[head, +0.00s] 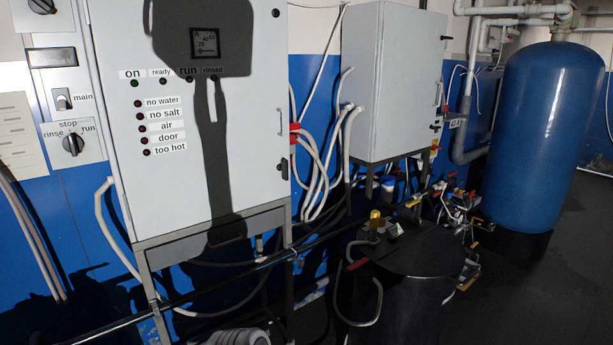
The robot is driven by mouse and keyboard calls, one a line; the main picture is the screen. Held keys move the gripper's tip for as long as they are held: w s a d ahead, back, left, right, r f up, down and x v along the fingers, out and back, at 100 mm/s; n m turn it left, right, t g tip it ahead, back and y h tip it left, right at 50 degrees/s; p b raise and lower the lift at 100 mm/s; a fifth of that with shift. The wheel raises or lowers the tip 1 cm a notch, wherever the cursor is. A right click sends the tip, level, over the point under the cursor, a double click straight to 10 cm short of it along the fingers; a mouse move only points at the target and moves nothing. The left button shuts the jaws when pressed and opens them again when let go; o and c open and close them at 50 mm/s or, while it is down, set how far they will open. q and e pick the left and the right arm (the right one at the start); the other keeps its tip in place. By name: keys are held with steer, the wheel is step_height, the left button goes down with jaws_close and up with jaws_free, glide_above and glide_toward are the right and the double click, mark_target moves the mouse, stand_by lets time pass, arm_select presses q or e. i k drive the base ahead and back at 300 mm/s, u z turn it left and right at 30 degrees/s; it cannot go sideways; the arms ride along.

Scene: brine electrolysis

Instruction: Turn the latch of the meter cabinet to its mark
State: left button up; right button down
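The meter cabinet (245,190) is a light grey box on a metal stand at the left centre, with a small dial meter (205,43) in its door. A small black latch-like piece (284,168) sits low on the door's right edge, below a slim handle (279,118). Another small black piece (276,13) is near the door's top right. The door looks shut. I cannot make out a mark by the latch or read its angle. Neither gripper shows. A pale rounded part at the bottom edge is cut off, and I cannot tell what it is.
A dark shadow falls across the cabinet door. A stop/rinse/run switch (73,144) is at the left. A dark barrel (405,275) and clutter stand low right, before a blue tank (540,130).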

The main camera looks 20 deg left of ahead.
mark_target(285, 167)
steer(key=z, duration=0.1)
steer(key=k, duration=0.5)
steer(key=u, duration=0.95)
steer(key=i, duration=1)
steer(key=k, duration=0.5)
steer(key=z, duration=1.35)
steer(key=i, duration=1.25)
steer(key=u, duration=0.4)
